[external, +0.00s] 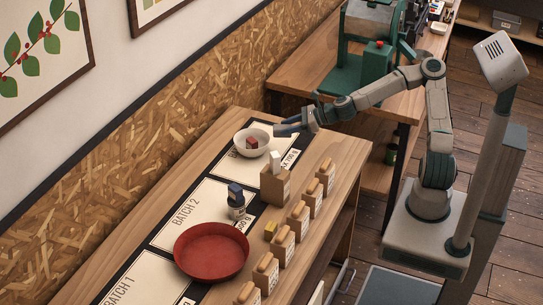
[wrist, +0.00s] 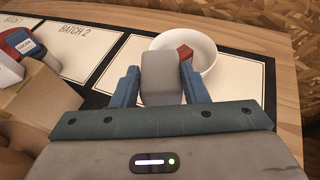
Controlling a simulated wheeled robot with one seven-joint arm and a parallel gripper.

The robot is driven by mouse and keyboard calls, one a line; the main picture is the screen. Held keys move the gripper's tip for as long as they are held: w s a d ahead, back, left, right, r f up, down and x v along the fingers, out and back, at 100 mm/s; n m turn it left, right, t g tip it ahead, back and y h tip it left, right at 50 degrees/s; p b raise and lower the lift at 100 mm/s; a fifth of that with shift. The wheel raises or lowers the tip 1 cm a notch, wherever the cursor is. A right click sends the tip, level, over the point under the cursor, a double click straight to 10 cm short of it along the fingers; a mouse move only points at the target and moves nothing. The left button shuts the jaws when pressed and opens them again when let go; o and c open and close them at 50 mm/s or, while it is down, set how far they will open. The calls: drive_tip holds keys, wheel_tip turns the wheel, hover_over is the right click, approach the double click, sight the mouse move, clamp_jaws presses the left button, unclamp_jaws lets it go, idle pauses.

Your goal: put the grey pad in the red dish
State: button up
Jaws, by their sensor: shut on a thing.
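My gripper (external: 288,129) reaches in over the far end of the wooden counter, just right of the white bowl. In the wrist view its blue fingers (wrist: 161,88) are shut on the grey pad (wrist: 161,77), one finger on each side of it. The pad is held in front of the white bowl (wrist: 208,52) in that view; I cannot make it out clearly in the external view. The red dish (external: 211,262) is wide and round and sits nearer on the counter, over the batch cards. It looks empty.
The white bowl (external: 240,148) holds a dark red block (external: 252,141). A blue-topped item (external: 236,197) stands between bowl and dish. A kraft box (external: 275,185) with a white block stands close to my gripper. Several tan bags (external: 298,221) line the counter's right edge.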

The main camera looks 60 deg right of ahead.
drive_tip(key=w+a+r+n+g+y+p, duration=0.1)
drive_tip(key=w+a+r+n+g+y, duration=0.15)
drive_tip(key=a, duration=0.65)
drive_tip(key=w+a+r+n+g+y+p, duration=0.1)
drive_tip(key=w+a+n+g+y+p, duration=0.15)
drive_tip(key=a, duration=0.65)
drive_tip(key=w+a+r+n+g+y, duration=0.1)
drive_tip(key=w+a+r+n+y, duration=0.15)
drive_tip(key=a, duration=0.75)
drive_tip(key=n+g+b, duration=0.1)
hover_over(211, 266)
wheel_tip(211, 266, down, 7)
drive_tip(key=shift+h, duration=0.25)
drive_tip(key=shift+f+p, duration=0.6)
drive_tip(key=shift+f, duration=4.2)
drive_tip(key=o, duration=1)
drive_tip(key=shift+o, duration=0.2)
